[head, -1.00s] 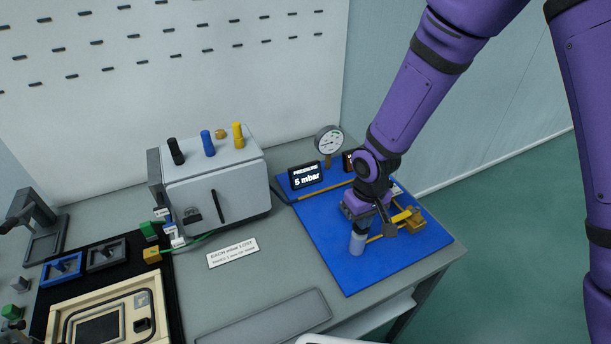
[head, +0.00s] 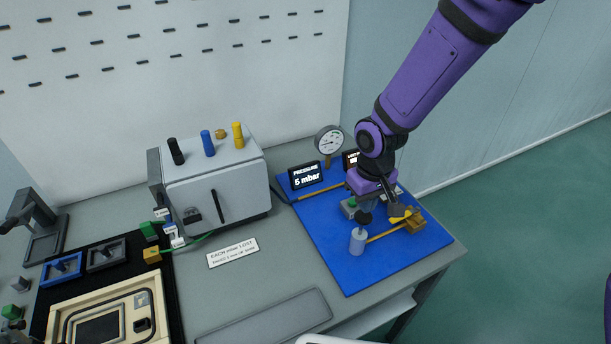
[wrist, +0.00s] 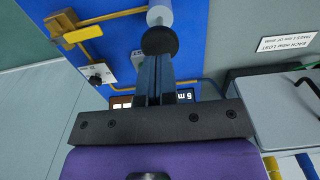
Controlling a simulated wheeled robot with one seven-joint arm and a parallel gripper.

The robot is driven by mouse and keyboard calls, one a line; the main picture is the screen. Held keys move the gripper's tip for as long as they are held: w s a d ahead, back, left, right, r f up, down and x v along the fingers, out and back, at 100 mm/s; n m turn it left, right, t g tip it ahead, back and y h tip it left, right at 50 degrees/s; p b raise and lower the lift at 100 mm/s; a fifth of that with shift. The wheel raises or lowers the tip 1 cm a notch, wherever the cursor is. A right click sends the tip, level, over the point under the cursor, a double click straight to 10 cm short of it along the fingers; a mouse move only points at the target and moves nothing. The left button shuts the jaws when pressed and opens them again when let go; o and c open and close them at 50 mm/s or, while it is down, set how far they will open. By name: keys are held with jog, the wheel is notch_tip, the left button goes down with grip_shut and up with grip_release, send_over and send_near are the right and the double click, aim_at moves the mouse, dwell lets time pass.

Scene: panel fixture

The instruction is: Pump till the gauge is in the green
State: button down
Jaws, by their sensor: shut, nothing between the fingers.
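The pump (head: 357,243) is a pale grey upright cylinder with a black round knob (head: 366,218) on a rod above it. The pump (wrist: 160,14) and knob (wrist: 160,41) also show in the wrist view. My gripper (head: 367,205) is shut and empty, just behind the knob in the head view. In the wrist view its dark fingers (wrist: 157,65) end close by the knob; I cannot tell if they touch. The round gauge (head: 329,140) stands at the back; its needle and green band are too small to read. The pressure display (head: 306,175) reads 5 mbar.
The pump stands on a blue board (head: 345,277). A brass block (head: 415,222) with a yellow lever (head: 400,218) is to its right. A second display (head: 350,160) is partly hidden by my arm. A grey box (head: 217,190) stands left of the board.

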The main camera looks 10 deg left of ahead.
aim_at(364, 215)
dwell(0.6)
jog(key=shift+f, duration=3.15)
jog(key=shift+r, duration=3.15)
dwell(1.6)
